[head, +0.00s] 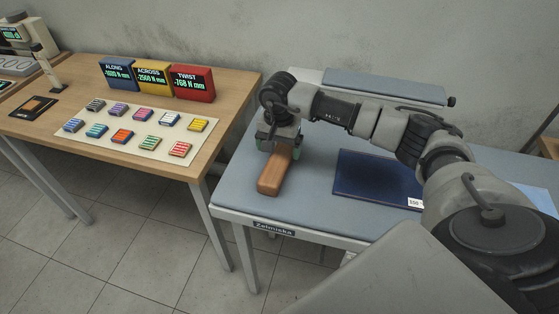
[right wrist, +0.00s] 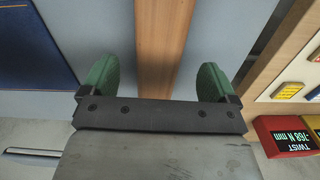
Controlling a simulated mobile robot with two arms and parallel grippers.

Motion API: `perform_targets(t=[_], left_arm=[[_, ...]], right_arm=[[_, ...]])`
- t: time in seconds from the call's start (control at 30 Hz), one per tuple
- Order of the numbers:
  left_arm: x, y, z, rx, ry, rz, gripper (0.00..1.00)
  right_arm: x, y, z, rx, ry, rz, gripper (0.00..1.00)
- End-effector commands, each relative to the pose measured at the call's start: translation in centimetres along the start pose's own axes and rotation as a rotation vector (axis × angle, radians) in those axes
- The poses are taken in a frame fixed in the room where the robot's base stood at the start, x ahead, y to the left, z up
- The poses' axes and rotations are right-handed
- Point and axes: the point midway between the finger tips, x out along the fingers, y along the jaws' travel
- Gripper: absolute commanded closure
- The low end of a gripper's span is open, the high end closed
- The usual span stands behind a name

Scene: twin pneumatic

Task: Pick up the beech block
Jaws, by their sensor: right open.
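The beech block (head: 272,176) is a long brown wooden bar with rounded edges. It lies on the grey-blue padded table (head: 312,205) near its left side. My right gripper (head: 279,143) is over the far part of the block in the head view. In the right wrist view the block (right wrist: 163,40) runs between the two green fingertips (right wrist: 150,82), with a gap on each side. The right gripper is open and holds nothing. The block's far end is hidden behind the gripper in the head view. My left gripper is not in view.
A dark blue mat (head: 372,180) lies right of the block. A padded shelf (head: 385,86) stands at the back. The wooden table (head: 75,143) at left holds several coloured pieces and three display boxes: blue (head: 117,75), yellow (head: 151,79) and red (head: 192,84).

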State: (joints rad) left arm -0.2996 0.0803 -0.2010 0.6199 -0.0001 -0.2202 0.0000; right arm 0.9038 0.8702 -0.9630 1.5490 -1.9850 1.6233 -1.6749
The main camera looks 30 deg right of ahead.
Motion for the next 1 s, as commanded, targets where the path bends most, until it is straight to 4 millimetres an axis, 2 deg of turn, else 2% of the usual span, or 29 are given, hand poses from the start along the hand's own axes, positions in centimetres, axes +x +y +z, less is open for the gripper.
perform_targets(t=[0.2, 0.33, 0.63, 1.0], left_arm=[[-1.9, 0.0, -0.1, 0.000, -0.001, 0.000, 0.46], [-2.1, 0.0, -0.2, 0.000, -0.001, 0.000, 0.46], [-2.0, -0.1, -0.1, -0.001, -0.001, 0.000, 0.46], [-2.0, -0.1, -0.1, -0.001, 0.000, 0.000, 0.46]], right_arm=[[2.7, 0.2, 0.1, 0.001, -0.006, 0.005, 0.11], [4.5, 0.1, 0.1, 0.002, -0.004, 0.002, 0.11], [5.1, 0.1, 0.0, 0.000, -0.001, -0.001, 0.11], [5.1, 0.1, 0.0, 0.001, -0.002, -0.001, 0.67]])
